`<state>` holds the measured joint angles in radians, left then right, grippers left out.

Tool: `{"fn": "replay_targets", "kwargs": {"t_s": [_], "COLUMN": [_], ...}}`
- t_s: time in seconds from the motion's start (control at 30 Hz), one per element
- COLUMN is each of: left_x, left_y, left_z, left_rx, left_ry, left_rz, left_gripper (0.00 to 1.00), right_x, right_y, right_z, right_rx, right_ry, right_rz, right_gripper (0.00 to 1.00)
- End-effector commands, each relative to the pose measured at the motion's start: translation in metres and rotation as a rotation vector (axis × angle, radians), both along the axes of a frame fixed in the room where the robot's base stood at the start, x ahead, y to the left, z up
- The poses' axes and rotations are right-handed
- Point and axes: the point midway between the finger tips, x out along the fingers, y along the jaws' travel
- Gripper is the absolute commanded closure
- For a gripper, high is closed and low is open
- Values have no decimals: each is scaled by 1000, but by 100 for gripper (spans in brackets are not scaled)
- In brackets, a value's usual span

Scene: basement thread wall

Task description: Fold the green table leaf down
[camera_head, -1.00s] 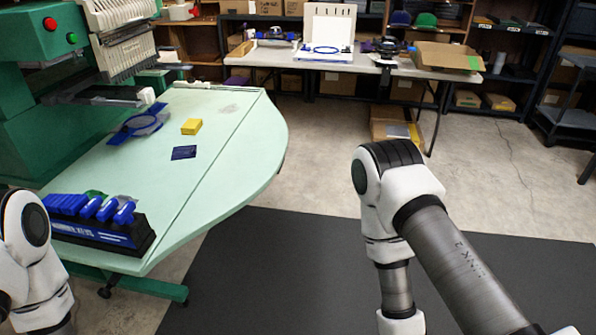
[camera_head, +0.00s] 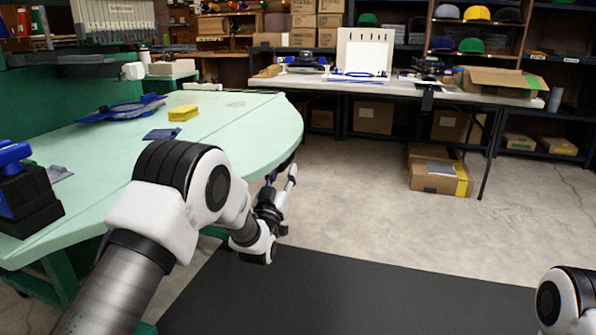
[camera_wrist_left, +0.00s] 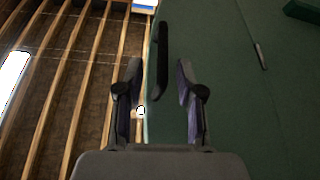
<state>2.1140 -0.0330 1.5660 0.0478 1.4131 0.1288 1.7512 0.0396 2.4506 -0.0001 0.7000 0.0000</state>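The green table leaf (camera_head: 262,130) is the curved front part of the pale green tabletop, beyond a thin seam. It stands level with the rest of the top. My left gripper (camera_head: 287,178) is beside the leaf's curved edge, with its fingers pointing up. In the left wrist view, the dark green underside (camera_wrist_left: 240,90) fills the right half. My left gripper (camera_wrist_left: 160,80) shows there with its fingers apart. A black bar (camera_wrist_left: 162,62) lies in line with the gap between them; I cannot tell whether they touch it. My right gripper is out of view.
A white table (camera_head: 490,97) is at the back.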

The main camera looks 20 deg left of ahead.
Motion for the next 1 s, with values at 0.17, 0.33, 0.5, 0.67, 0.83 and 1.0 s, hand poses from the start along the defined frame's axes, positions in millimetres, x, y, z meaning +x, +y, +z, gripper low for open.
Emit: {"fn": "replay_targets", "kwargs": {"t_s": [0.17, 0.33, 0.5, 0.67, 0.83, 1.0], "left_x": [29, 39, 39, 39, 39, 43], "left_y": [1, 1, 1, 0, 0, 1], "left_z": [8, 13, 14, 13, 13, 9], "left_rx": [1, 1, 1, 1, 2, 16], "left_ry": [0, 5, 6, 6, 6, 5], "left_rz": [0, 0, 0, 0, -1, -2], "left_gripper": [63, 63, 63, 100, 100, 100], "right_x": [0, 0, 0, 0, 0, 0], "right_y": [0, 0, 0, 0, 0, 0], "right_z": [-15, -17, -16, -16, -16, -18], "right_rx": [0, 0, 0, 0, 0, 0], "right_ry": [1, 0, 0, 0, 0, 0], "right_rz": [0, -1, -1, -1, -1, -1], "right_gripper": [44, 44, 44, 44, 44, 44]}}
